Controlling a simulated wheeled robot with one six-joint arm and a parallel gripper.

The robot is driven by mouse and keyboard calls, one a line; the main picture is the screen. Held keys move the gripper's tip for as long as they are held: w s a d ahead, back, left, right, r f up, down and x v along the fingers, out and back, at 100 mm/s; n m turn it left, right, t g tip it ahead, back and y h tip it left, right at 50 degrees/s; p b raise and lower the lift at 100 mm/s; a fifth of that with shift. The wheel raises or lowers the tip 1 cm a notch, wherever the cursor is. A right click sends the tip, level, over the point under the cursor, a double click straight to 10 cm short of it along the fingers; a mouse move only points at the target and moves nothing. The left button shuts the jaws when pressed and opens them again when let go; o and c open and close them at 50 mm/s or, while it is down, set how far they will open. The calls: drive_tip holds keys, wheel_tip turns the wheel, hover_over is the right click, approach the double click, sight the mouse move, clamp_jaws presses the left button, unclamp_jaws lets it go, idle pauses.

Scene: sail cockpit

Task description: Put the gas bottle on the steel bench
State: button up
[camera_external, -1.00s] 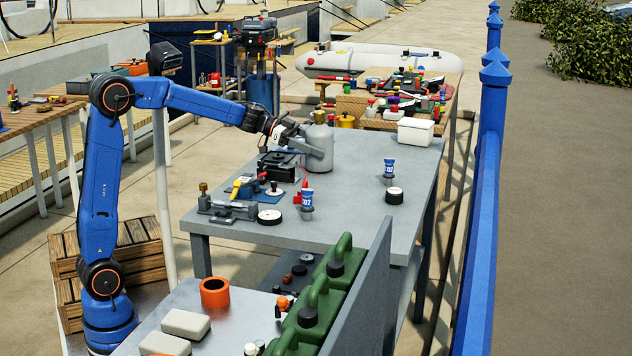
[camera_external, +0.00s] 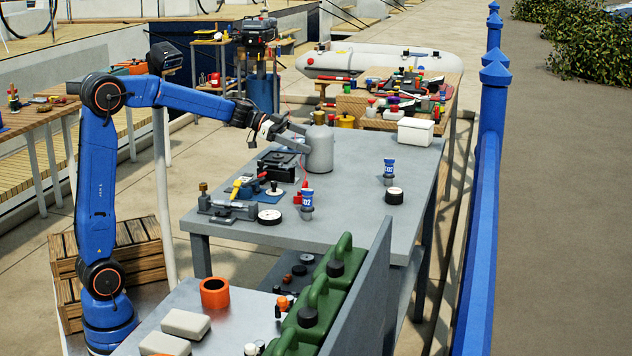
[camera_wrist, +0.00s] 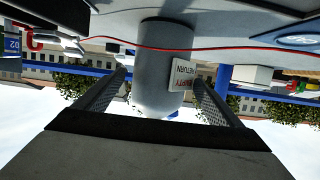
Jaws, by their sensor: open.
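My gripper (camera_external: 302,140) is open at the bottle's left side. In the wrist view its two fingers (camera_wrist: 158,88) lie to either side of the bottle, with gaps visible. I cannot tell how far the fingertips reach around it.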

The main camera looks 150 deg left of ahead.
drive_tip(key=shift+o, duration=0.4)
drive_tip(key=v, duration=0.8)
